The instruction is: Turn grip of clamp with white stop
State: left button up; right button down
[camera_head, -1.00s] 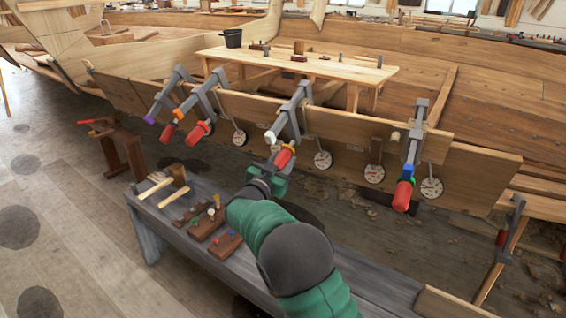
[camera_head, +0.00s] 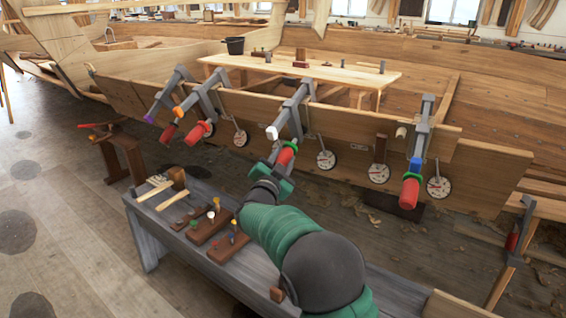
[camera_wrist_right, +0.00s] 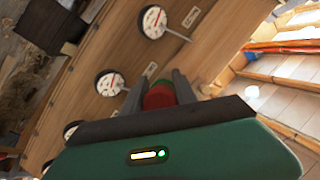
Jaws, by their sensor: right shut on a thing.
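The clamp with the white stop (camera_head: 272,132) hangs on the top plank edge near the middle of the head view. Its grey bar slants over the plank. Its red grip (camera_head: 286,156) points down toward me. My right gripper (camera_head: 281,164) is shut on this red grip, with the arm reaching up from the lower right. The grip's far end is partly hidden by the fingers. My left gripper is not in view.
Other clamps have a purple stop (camera_head: 150,118), an orange stop (camera_head: 178,112) and a blue part (camera_head: 415,165). Round white dials (camera_head: 326,160) hang along the plank (camera_head: 345,135). A grey bench (camera_head: 150,230) with mallets and wooden blocks stands below my arm.

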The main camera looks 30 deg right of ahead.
jog(key=shift+f, duration=0.1)
jog(key=c, duration=1)
grip_release()
jog(key=shift+o, duration=0.2)
jog(key=p+v, duration=0.4)
jog(key=v, duration=1.3)
